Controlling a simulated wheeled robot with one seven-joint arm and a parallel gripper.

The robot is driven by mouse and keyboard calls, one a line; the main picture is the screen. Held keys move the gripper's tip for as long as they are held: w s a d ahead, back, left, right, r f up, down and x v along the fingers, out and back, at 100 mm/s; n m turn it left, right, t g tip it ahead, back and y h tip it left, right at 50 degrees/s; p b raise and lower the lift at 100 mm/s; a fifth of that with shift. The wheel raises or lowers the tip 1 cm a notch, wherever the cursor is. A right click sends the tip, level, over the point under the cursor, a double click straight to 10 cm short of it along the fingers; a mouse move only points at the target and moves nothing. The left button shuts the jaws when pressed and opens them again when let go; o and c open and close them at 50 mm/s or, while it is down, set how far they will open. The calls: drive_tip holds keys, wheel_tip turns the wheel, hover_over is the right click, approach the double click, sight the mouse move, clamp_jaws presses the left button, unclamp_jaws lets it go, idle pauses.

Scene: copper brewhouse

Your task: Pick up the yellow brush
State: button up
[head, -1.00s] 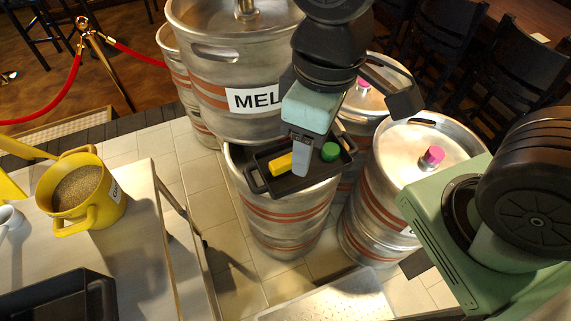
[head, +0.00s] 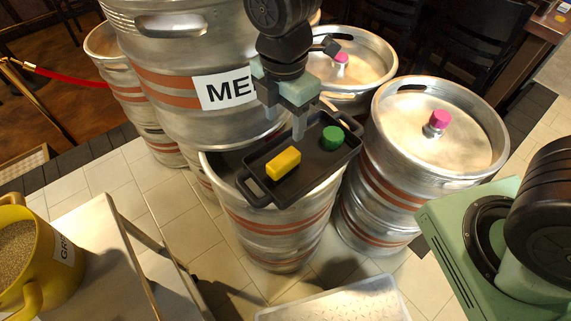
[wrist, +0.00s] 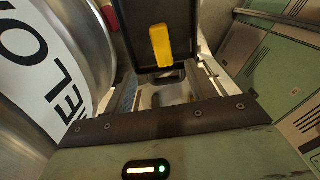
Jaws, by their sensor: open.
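The yellow brush (head: 284,162) shows as a plain yellow block lying in the left part of a black tray (head: 318,178). The tray rests on top of a steel keg. My gripper (head: 287,122) is open and empty above the tray's back edge, behind the brush in the head view. In the wrist view the brush (wrist: 160,45) lies upper centre, beyond the open fingers (wrist: 170,92) and apart from them. The brush is fully visible in both views.
A green round item (head: 332,137) lies in the tray to the brush's right. A tall keg with a white label (head: 226,90) stands close to my gripper's left. More kegs with pink caps (head: 439,120) stand right. A yellow grain pot (head: 45,262) is lower left.

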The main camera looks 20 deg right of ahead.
sight(285, 157)
wheel_tip(285, 157, down, 14)
drive_tip(key=shift+s+f, duration=0.15)
drive_tip(key=shift+f, duration=0.1)
idle(0.3)
drive_tip(key=c, duration=1.1)
